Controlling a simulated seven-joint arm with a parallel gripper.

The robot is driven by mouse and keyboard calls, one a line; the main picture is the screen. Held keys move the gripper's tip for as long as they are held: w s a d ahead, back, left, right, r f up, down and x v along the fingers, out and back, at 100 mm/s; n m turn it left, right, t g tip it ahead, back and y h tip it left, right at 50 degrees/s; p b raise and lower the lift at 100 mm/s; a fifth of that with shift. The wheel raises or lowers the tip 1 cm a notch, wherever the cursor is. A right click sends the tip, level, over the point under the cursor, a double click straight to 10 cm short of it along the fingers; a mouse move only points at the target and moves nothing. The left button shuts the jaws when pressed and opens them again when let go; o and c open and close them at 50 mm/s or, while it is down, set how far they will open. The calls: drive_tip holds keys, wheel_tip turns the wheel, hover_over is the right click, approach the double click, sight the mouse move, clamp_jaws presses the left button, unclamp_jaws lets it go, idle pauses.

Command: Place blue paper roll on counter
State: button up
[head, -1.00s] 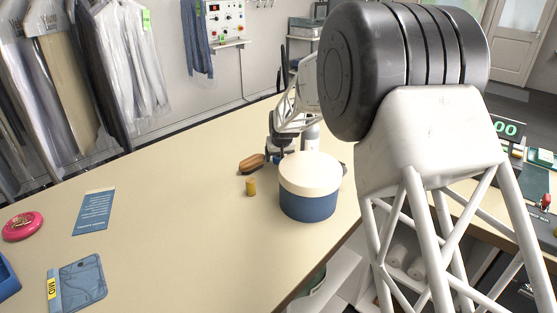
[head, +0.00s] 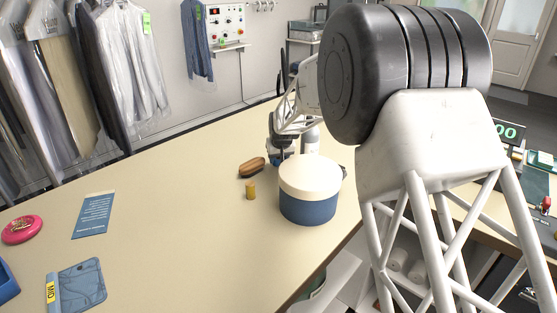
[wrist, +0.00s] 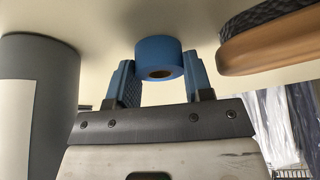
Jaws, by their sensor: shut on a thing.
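The blue paper roll (wrist: 158,57) sits between the two fingers of my gripper (wrist: 161,82) in the wrist view, its brown core facing the camera. My gripper is shut on it. The roll is close to the pale counter surface (wrist: 110,22); I cannot tell whether it touches. In the head view my gripper (head: 281,157) is low over the counter (head: 170,205), behind the round tub and right of the brush. A small patch of blue shows there, but the roll is mostly hidden.
A cream-lidded blue tub (head: 309,207) stands just in front of my gripper. A wooden brush (head: 252,167) and a small yellow cylinder (head: 250,191) are to its left. A large grey cylinder (wrist: 45,80) is beside the gripper in the wrist view. The counter's left middle is clear.

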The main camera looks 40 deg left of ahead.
wheel_tip(320, 180, up, 9)
drive_tip(key=shift+r, duration=0.15)
idle(0.4)
drive_tip(key=shift+r, duration=0.1)
idle(0.7)
